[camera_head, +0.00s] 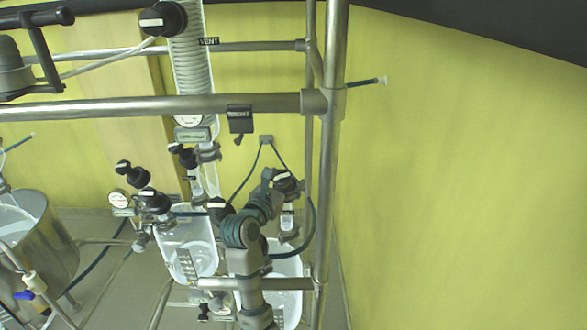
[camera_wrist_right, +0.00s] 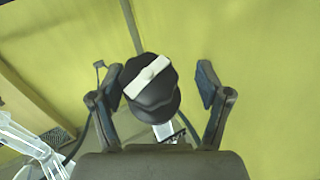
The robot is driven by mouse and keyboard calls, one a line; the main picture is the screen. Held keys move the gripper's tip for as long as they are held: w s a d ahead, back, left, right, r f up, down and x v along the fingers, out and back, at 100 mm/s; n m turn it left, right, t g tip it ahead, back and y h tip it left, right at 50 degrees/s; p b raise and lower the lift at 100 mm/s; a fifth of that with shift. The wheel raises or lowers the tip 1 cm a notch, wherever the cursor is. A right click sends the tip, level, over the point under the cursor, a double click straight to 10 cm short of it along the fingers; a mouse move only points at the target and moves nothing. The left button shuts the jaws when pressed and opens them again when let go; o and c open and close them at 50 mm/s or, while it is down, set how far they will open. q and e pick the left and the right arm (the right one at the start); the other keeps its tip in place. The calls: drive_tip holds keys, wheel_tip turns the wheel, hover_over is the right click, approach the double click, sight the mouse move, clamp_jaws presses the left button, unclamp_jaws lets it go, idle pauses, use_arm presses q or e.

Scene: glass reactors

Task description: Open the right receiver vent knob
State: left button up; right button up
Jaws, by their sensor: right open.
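A black knob with a white bar (camera_wrist_right: 150,82) stands between the two fingers of my right gripper (camera_wrist_right: 158,86) in the right wrist view. The fingers are open, with a gap to the knob on the right; the left finger is close to its side. I cannot tell whether they touch. In the head view the same knob (camera_head: 284,175) sits above the right receiver vessel (camera_head: 284,262), and my right gripper (camera_head: 277,181) is at it, small and partly merged with it. The knob's white bar is tilted in the wrist view. My left gripper is not in view.
Other black knobs (camera_head: 150,200) stand on the fittings to the left, beside a gauge (camera_head: 119,200). A second receiver vessel (camera_head: 187,245) hangs left of my arm. A steel frame post (camera_head: 328,150) rises close on the right. A dark hose (camera_head: 312,222) loops beside the knob.

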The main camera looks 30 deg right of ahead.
drive_tip(key=shift+w+d+r, duration=0.1)
drive_tip(key=shift+w, duration=0.3)
drive_tip(key=shift+w+a+r, duration=0.1)
drive_tip(key=shift+a+r, duration=0.05)
drive_tip(key=shift+a, duration=0.35)
drive_tip(key=shift+a+r, duration=0.15)
drive_tip(key=shift+a, duration=0.65)
drive_tip(key=shift+c, duration=1)
drive_tip(key=shift+s+r, duration=0.1)
drive_tip(key=shift+s, duration=0.15)
drive_tip(key=c, duration=0.4)
drive_tip(key=shift+s+d, duration=0.1)
drive_tip(key=shift+d, duration=0.35)
drive_tip(key=c, duration=0.4)
drive_tip(key=shift+s+d, duration=0.1)
drive_tip(key=shift+d, duration=0.2)
drive_tip(key=shift+c, duration=0.8)
drive_tip(key=shift+d, duration=0.15)
drive_tip(key=shift+w+f, duration=0.2)
drive_tip(key=shift+f, duration=0.1)
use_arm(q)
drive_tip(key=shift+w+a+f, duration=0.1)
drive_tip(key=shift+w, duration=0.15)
